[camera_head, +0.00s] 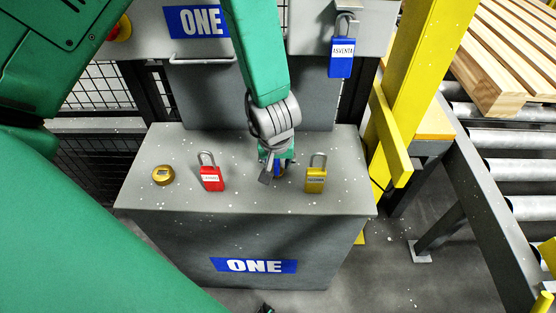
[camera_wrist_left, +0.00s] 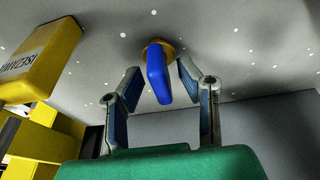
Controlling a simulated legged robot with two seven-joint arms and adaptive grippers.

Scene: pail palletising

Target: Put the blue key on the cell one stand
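The grey cell one stand (camera_head: 240,200) has a speckled flat top and a blue ONE label on its front. My left gripper (camera_head: 277,172) reaches down to its top, between a red padlock (camera_head: 211,178) and a yellow padlock (camera_head: 316,178). The blue key (camera_wrist_left: 157,76) has a round brass base and appears to stand on the grey top. In the left wrist view, my open left gripper (camera_wrist_left: 158,78) has one finger on each side of the key, with gaps showing. In the head view the key is mostly hidden by the fingers. My right gripper is not in view.
A round brass piece (camera_head: 163,175) lies at the stand's left. A blue padlock (camera_head: 341,57) hangs on the panel behind. A yellow post (camera_head: 410,90) stands close at the right, with a roller conveyor (camera_head: 500,150) and wooden pallet (camera_head: 510,50) beyond.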

